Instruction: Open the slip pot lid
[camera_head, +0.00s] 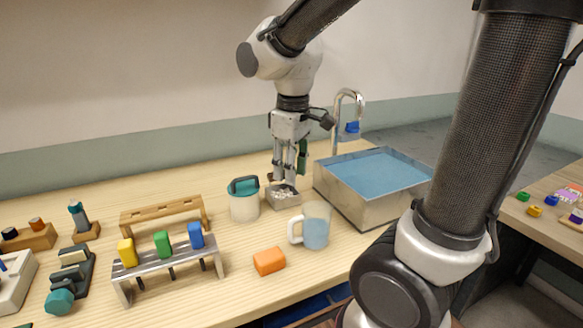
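The slip pot (244,207) is a whitish round jar standing on the wooden table, left of the small box under my gripper. Its teal lid (243,186) with a dark teal handle sits on top and looks closed. My gripper (284,176) points down to the right of the pot and apart from the lid. Its fingers are above a small grey box (284,201) holding white bits. How far the fingers are spread is unclear at this angle, and I see nothing clearly held between them.
A glass mug (315,227) with bluish contents and an orange block (269,262) stand in front. A metal water basin (345,199) with a tap is at the right. A rack (165,263) with yellow, green and blue blocks is at the left, before a wooden stand (160,215).

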